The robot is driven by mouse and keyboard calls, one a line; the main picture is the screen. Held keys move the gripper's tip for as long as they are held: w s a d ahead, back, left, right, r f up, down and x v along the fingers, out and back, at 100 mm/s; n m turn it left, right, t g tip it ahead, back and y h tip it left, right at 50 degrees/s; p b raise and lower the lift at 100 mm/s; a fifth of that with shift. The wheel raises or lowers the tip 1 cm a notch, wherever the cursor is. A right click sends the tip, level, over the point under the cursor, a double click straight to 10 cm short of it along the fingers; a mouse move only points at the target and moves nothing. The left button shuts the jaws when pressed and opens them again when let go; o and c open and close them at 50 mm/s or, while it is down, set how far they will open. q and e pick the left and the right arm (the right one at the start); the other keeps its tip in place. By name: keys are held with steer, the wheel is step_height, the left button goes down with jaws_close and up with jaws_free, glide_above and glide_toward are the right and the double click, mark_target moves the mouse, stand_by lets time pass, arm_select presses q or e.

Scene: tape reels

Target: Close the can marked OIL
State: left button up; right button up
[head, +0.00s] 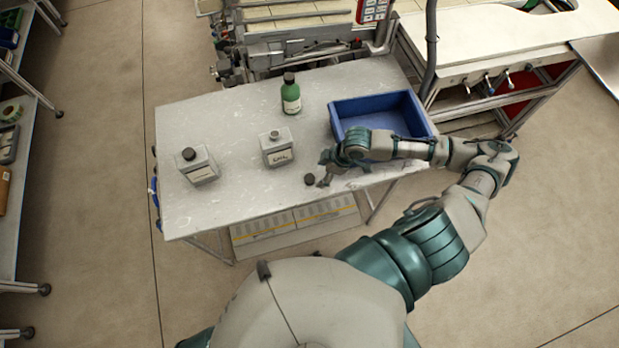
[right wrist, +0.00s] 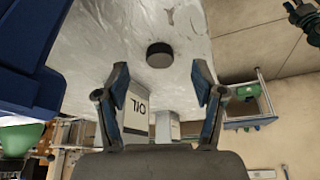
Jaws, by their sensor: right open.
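The grey can marked OIL (head: 278,150) stands upright near the middle of the table. Its pale neck shows with no cap on it. In the right wrist view the can (right wrist: 138,110) appears upside down between my fingers, beyond them. A loose black cap (head: 309,179) lies on the table to the right of and nearer than the can; it also shows in the right wrist view (right wrist: 159,55). My right gripper (head: 323,172) is open and empty, low over the table just right of the cap. It also shows in the right wrist view (right wrist: 160,88). My left gripper is out of view.
A second grey can (head: 198,166) with a black cap stands at the left of the table (head: 220,115). A green bottle (head: 291,96) stands at the back. A blue bin (head: 372,104) sits at the right, close behind my right forearm. Between the cans the table is clear.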

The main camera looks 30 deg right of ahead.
mark_target(311, 178)
steer(key=shift+d+f, duration=0.1)
steer(key=a+f, duration=0.1)
steer(key=w+a+f, duration=0.2)
steer(key=f, duration=0.1)
steer(key=shift+d, duration=0.15)
steer(key=c, duration=0.8)
